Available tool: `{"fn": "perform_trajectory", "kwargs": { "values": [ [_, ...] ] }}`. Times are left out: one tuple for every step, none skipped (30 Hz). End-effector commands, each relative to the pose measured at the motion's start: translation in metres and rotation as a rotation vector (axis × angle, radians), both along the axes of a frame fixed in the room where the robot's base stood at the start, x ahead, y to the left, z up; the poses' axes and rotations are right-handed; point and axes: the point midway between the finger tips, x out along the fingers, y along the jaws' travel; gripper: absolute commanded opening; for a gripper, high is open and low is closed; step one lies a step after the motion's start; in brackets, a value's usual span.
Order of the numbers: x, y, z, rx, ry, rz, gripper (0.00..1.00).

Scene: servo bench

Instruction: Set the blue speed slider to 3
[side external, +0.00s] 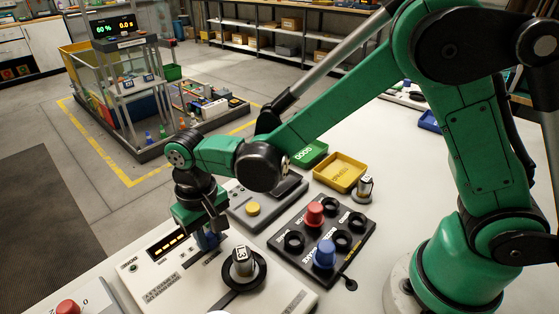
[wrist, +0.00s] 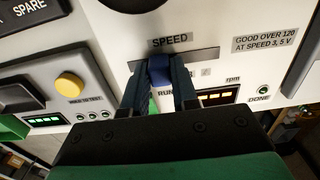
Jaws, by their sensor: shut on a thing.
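The blue speed slider (wrist: 159,70) sits in a dark slot under the word SPEED in the wrist view. My gripper (wrist: 160,88) has one dark finger on each side of the slider knob, and it is shut on it. In the side view my gripper (side external: 205,232) points down at the white console (side external: 175,280), and a bit of the blue slider (side external: 208,242) shows between the fingers. The fingers hide most of the slot and its scale, so I cannot read the slider's setting. A lit orange rpm display (wrist: 217,97) is right of the fingers.
A grey knob (side external: 242,262) on a black disc stands right of my gripper on the console. A black board (side external: 322,240) with red and blue pegs, a yellow tray (side external: 341,171) and a yellow-button box (side external: 253,208) lie farther right and behind. A red button (side external: 67,307) is at the front left.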

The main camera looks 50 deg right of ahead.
Motion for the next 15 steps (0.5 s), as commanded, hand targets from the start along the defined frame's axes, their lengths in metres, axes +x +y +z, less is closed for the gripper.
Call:
{"fn": "perform_trajectory", "kwargs": {
  "values": [
    [0.001,0.011,0.0,0.0,-0.004,0.006,0.0],
    [0.001,0.015,0.0,0.0,-0.004,0.004,0.0],
    [0.001,0.021,0.0,0.0,-0.004,0.004,0.0],
    [0.001,0.024,0.0,0.0,-0.005,0.003,0.0],
    [0.001,0.026,0.0,0.0,-0.005,0.002,0.0],
    [0.0,0.029,0.0,0.0,-0.005,0.001,0.0],
    [0.0,0.029,0.0,0.0,-0.005,0.001,0.0],
    [0.0,0.029,0.0,0.0,-0.005,0.0,0.0],
    [0.0,0.029,0.0,0.0,-0.005,0.0,0.0],
    [0.0,0.029,0.0,0.0,-0.005,0.0,0.0],
    [0.0,0.029,0.0,0.0,-0.005,0.0,0.0],
    [0.0,0.029,0.0,0.0,-0.005,0.0,0.0],
    [0.0,0.029,0.0,0.0,-0.005,0.0,0.0],
    [0.0,0.029,0.0,0.0,-0.005,0.0,0.0],
    [0.0,0.029,0.0,0.0,-0.005,0.0,0.32]
  ]
}}
